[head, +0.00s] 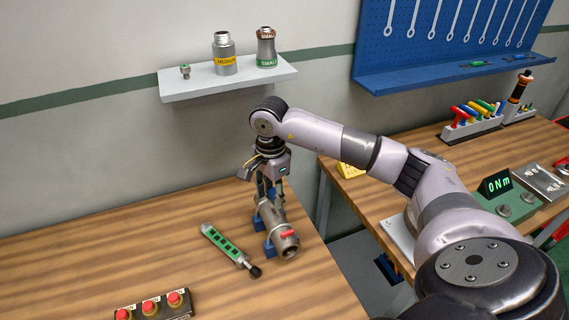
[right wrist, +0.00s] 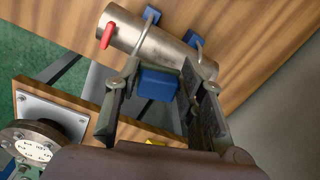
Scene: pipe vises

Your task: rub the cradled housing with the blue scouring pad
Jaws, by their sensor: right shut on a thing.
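The metal housing (head: 281,232) is a grey cylinder with a red lever (head: 289,234). It rests in a cradle with blue blocks (head: 258,224) near the right edge of the left workbench. My right gripper (head: 268,194) points down over its far end. In the right wrist view, the gripper (right wrist: 162,84) is shut on the blue scouring pad (right wrist: 158,85). The housing (right wrist: 150,42) lies just beyond the pad there, with cradle hooks over it. Whether pad and housing touch, I cannot tell. My left gripper is not in view.
A green-and-grey bar tool (head: 224,243) lies left of the housing. A box with red buttons (head: 151,304) is at the front. A wall shelf (head: 228,83) holds several fittings. A second bench (head: 420,150) stands right, across a gap. The left bench is mostly clear.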

